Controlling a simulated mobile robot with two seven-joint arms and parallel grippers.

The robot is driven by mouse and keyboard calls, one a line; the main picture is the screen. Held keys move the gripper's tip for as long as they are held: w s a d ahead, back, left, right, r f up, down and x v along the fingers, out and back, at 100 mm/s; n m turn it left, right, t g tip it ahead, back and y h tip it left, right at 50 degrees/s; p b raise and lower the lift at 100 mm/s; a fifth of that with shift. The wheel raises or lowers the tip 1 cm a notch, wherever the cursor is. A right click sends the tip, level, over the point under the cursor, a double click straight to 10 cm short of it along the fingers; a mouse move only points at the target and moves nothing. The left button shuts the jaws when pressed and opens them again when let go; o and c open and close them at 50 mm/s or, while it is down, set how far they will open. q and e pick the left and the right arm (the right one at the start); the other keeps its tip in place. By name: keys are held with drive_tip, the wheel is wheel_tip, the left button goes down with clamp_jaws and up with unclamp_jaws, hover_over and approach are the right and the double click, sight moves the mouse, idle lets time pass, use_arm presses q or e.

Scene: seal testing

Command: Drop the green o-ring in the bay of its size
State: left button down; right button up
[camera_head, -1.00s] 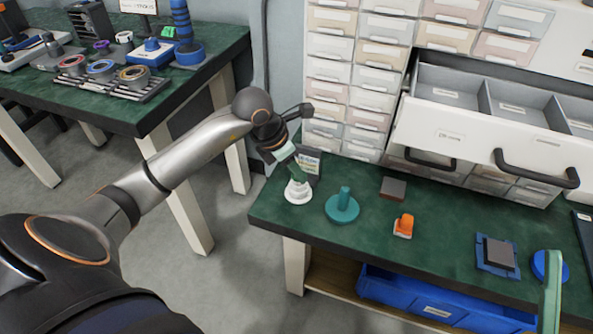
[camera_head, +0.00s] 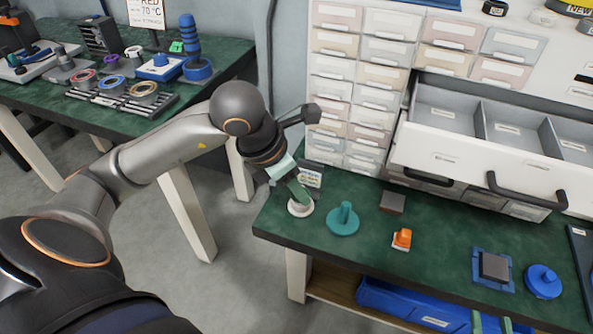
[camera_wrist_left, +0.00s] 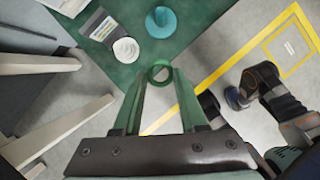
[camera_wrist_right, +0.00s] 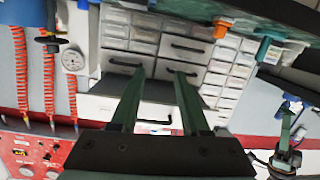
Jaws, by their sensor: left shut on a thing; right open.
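In the left wrist view a green o-ring (camera_wrist_left: 149,74) is pinched upright between the fingertips of my left gripper (camera_wrist_left: 160,76). In the head view my left gripper (camera_head: 300,192) is in front of the white stepped piece at the bench's left end; the ring cannot be made out there. An open drawer (camera_head: 452,147) in the cabinet shows several grey bays (camera_head: 447,110) with small labels, too small to read. The left gripper is left of and in front of it. My right gripper (camera_wrist_right: 160,75) is open and empty; its fingertips show at the head view's lower edge (camera_head: 490,322).
On the green bench (camera_head: 370,235) are a white stepped piece (camera_head: 299,209), a teal handled piece (camera_head: 343,221), an orange piece (camera_head: 402,239), a dark block (camera_head: 392,202) and a blue knob (camera_head: 543,281). A second bench (camera_head: 110,123) at left holds several coloured rings.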

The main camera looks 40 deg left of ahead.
use_arm(q)
wheel_tip(320, 180, up, 8)
drive_tip(key=s+d+p, duration=0.1)
drive_tip(key=s+p, duration=0.1)
drive_tip(key=p, duration=0.3)
drive_tip(key=shift+s+d+r+p, duration=0.2)
drive_tip(key=shift+s+d+p, duration=0.05)
drive_tip(key=shift+d+p, duration=0.1)
use_arm(e)
drive_tip(key=shift+s+r+g, duration=0.2)
drive_tip(key=shift+r+g, duration=0.15)
drive_tip(key=shift+r, duration=0.25)
drive_tip(key=shift+s+r+g, duration=0.2)
drive_tip(key=shift+r+g, duration=0.15)
drive_tip(key=shift+r, duration=0.25)
